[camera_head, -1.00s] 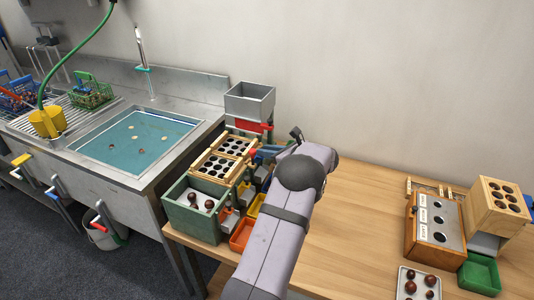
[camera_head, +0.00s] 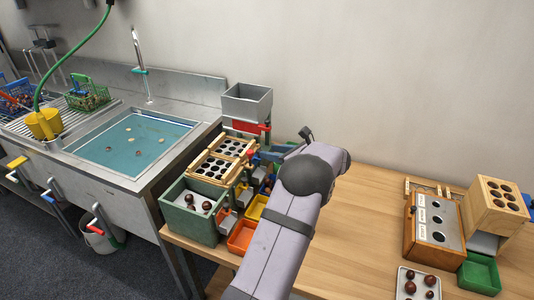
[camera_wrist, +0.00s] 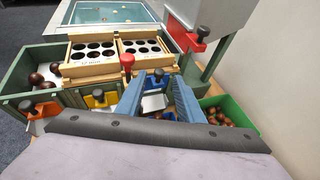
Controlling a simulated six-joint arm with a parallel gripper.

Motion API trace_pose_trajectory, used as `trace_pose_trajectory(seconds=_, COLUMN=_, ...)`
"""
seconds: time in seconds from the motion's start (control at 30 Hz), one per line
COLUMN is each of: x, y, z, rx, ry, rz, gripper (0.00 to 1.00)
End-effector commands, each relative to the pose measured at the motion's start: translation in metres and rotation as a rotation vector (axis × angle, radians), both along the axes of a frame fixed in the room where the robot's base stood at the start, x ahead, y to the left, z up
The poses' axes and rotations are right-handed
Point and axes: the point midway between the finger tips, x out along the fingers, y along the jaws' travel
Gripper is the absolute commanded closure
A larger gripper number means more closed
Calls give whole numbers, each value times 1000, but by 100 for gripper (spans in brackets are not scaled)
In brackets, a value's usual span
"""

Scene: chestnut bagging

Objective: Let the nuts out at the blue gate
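The blue gate (camera_wrist: 156,84) with its dark knob shows ahead in the wrist view, beside the yellow gate (camera_wrist: 99,97) and the orange gate (camera_wrist: 37,108). Two blue-grey fingers of my gripper (camera_wrist: 160,82) stand apart on either side of the blue gate's knob. They look open, and I cannot tell whether they touch it. In the head view my arm hides the gripper and most of the blue gate. Brown nuts lie in the green-walled box (camera_head: 188,226) at the left end of the sorter, and in a green bin (camera_wrist: 248,122) at the right in the wrist view.
Wooden hole trays (camera_head: 214,167) sit behind the gates, near a red-topped handle (camera_wrist: 127,62). A grey hopper (camera_head: 247,104) with a red gate (camera_wrist: 196,40) rises at the back. The sink (camera_head: 130,140) is left. The table's middle right is clear, before a wooden box (camera_head: 436,226).

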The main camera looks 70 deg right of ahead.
Motion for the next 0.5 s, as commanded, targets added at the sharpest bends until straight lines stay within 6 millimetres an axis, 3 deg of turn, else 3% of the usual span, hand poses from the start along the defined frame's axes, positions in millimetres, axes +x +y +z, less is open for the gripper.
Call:
trace_pose_trajectory(seconds=0.2, x=-21, y=8, z=9, rx=-1, ry=-1, rz=0, gripper=66)
trace_pose_trajectory(seconds=0.5, x=-25, y=11, z=12, rx=0, ry=-1, rz=1, gripper=66)
